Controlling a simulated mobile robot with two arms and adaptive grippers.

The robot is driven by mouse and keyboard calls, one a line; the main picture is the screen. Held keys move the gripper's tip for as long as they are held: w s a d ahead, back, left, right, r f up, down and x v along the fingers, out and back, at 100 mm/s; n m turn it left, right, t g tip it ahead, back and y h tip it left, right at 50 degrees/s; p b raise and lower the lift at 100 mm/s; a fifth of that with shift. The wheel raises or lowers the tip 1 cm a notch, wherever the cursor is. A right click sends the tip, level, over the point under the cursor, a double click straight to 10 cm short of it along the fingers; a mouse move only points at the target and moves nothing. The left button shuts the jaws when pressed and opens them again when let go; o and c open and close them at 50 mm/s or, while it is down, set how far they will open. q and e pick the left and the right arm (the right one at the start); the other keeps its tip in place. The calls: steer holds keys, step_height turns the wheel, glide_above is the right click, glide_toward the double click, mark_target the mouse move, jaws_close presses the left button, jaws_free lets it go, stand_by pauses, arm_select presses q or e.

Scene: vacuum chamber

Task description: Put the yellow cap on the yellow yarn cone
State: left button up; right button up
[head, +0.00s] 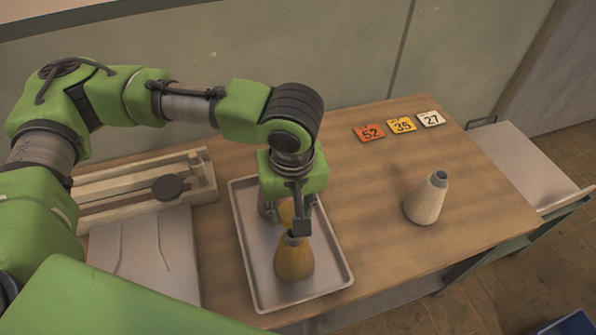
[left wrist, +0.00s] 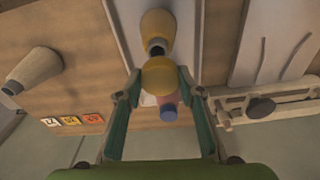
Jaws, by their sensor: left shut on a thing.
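The yellow yarn cone (head: 294,262) stands upright on the metal tray (head: 262,293), with its narrow dark tip up. It also shows in the left wrist view (left wrist: 157,27). My left gripper (head: 290,218) points down over the tray and is shut on the yellow cap (left wrist: 159,76). The rounded cap (head: 286,212) is partly hidden by a finger in the head view. It appears close behind the cone's tip there; the left wrist view shows it beside the tip, seemingly apart. The exact height gap cannot be told. My right gripper is not in view.
A pinkish cone with a blue tip (left wrist: 168,108) stands behind the cap, mostly hidden in the head view. A cream cone (head: 426,200) stands right of the tray. Number cards (head: 401,125) lie at the back. A wooden frame (head: 205,180) lies left.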

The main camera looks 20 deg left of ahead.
arm_select(q)
steer(key=shift+w+d+r, duration=0.1)
steer(key=shift+w+r, duration=0.1)
steer(key=shift+d+f, duration=0.1)
steer(key=shift+s, duration=0.1)
steer(key=shift+r+p, duration=0.2)
steer(key=shift+p, duration=0.2)
step_height(320, 180, down, 3)
steer(key=shift+r+b, duration=0.15)
steer(key=shift+b, duration=0.45)
step_height(320, 180, down, 3)
steer(key=shift+f+b, duration=0.2)
steer(key=shift+b, duration=0.55)
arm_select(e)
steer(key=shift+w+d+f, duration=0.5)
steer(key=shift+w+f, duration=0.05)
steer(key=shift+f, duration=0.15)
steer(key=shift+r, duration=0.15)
